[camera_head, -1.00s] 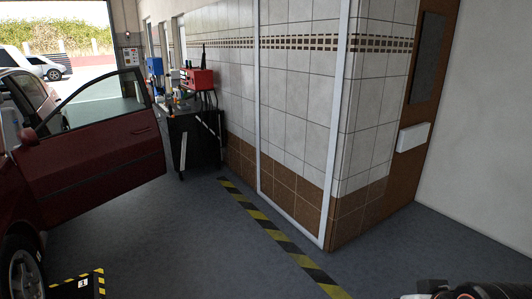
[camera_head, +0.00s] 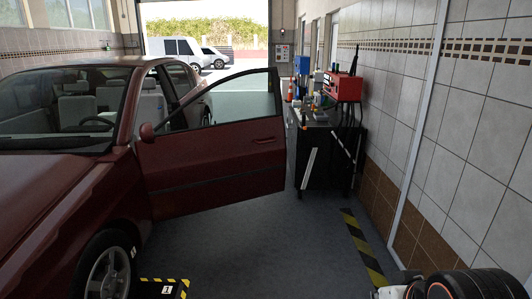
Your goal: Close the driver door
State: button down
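The driver door (camera_head: 215,163) of the dark red car (camera_head: 65,170) stands wide open in the head view. It swings out from the car's side toward the tool cart, with its window frame up and a side mirror (camera_head: 147,132) near the hinge edge. The door handle (camera_head: 264,140) shows near its free edge. Part of my arm (camera_head: 440,287) shows at the bottom right corner, well apart from the door. My gripper's fingers cannot be made out there.
A dark tool cart (camera_head: 325,150) with a red box (camera_head: 342,86) stands just right of the door's free edge. A tiled wall (camera_head: 455,110) runs along the right. A striped marker block (camera_head: 163,288) sits by the front wheel (camera_head: 108,270). Grey floor (camera_head: 270,250) is clear before the door.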

aim_at(190, 171)
jog(key=i+u, duration=0.1)
jog(key=i, duration=2)
jog(key=i+j+z, duration=0.35)
jog(key=i, duration=0.45)
jog(key=i+j+z, duration=0.35)
jog(key=i, duration=0.45)
jog(key=i+j+z, duration=0.35)
jog(key=i+j, duration=0.35)
